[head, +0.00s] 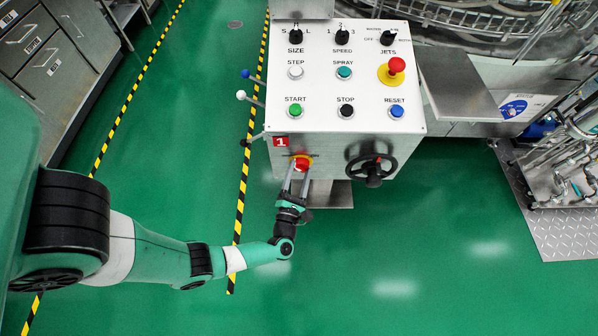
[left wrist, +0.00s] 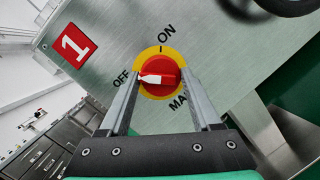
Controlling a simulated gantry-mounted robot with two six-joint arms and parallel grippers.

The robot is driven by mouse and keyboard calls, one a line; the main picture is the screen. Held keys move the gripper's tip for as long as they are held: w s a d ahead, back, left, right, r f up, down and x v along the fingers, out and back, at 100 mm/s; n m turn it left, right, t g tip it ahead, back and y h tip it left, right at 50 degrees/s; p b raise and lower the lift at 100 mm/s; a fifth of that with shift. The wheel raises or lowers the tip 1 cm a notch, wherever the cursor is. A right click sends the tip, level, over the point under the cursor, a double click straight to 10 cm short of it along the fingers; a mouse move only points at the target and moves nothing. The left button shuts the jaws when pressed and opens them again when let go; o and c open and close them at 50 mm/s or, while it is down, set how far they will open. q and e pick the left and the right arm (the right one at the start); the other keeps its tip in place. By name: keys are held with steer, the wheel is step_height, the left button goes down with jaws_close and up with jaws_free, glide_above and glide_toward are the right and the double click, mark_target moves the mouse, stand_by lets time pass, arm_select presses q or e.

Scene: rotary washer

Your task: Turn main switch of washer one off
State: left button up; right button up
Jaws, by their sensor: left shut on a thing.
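The main switch (head: 301,162) is a red knob on a yellow disc, on the front of the control box below the red "1" label (head: 281,142). In the left wrist view the red knob (left wrist: 162,84) has a white pointer (left wrist: 150,79) turned left, toward the OFF mark (left wrist: 121,79). The ON mark (left wrist: 167,36) is above the knob, and the MAIN lettering is partly hidden by a finger. My left gripper (head: 298,169) is shut on the knob, one finger on each side. My right gripper is out of view.
The white panel (head: 320,98) above carries several buttons and selectors, plus a red emergency stop (head: 396,65). A black handwheel (head: 372,169) sits right of the switch. Small levers (head: 241,95) stick out at the box's left side. The green floor (head: 400,270) in front is open.

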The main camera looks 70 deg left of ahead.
arm_select(q)
steer(key=shift+n, duration=0.6)
steer(key=o, duration=1.4)
steer(key=shift+c, duration=0.2)
steer(key=v, duration=1.1)
steer(key=shift+d+f, duration=0.2)
steer(key=shift+d, duration=0.05)
